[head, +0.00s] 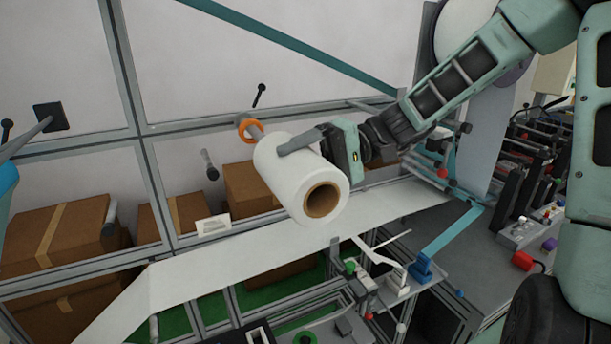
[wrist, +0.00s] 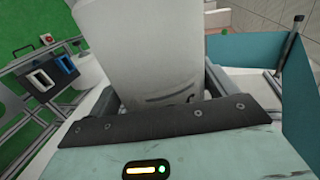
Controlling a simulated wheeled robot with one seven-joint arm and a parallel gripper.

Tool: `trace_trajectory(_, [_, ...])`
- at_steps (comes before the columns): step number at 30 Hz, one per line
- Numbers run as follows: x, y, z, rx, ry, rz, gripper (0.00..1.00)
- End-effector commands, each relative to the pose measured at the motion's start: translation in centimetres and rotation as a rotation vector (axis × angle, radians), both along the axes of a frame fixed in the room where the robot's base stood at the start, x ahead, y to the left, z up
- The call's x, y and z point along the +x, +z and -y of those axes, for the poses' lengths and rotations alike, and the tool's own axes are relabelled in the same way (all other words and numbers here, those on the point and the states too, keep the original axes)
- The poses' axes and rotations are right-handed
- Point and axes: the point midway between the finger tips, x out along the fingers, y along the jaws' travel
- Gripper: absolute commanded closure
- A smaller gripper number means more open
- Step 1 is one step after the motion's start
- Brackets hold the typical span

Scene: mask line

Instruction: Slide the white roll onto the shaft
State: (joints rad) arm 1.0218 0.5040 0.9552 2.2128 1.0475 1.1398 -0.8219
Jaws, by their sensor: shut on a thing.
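The white roll (head: 285,180) is in the middle of the head view, with its brown cardboard core facing the camera. My gripper (head: 308,140) is shut on the roll from the right side. The roll also fills the upper middle of the wrist view (wrist: 150,50), between the jaws. The shaft (head: 256,131) with an orange collar (head: 246,127) shows just behind the roll's far upper end. Its lower part is hidden by the roll, so I cannot tell whether the roll is around it or only in front of it.
A white web (head: 240,240) stretches below the roll. Cardboard boxes (head: 60,235) stand behind the grey frame at the left. Machine parts with coloured knobs (head: 523,261) stand at the right. A black-ended rod (head: 259,95) sticks out above the shaft.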

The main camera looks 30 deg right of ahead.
Motion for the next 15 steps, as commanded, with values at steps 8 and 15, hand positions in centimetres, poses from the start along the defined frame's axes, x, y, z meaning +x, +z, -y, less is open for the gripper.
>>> trace_trajectory(8, [0.21, 0.04, 0.00, 0.000, 0.000, 0.000, 0.47])
trace_trajectory(15, [0.60, 0.04, 0.00, 0.000, 0.000, 0.001, 0.47])
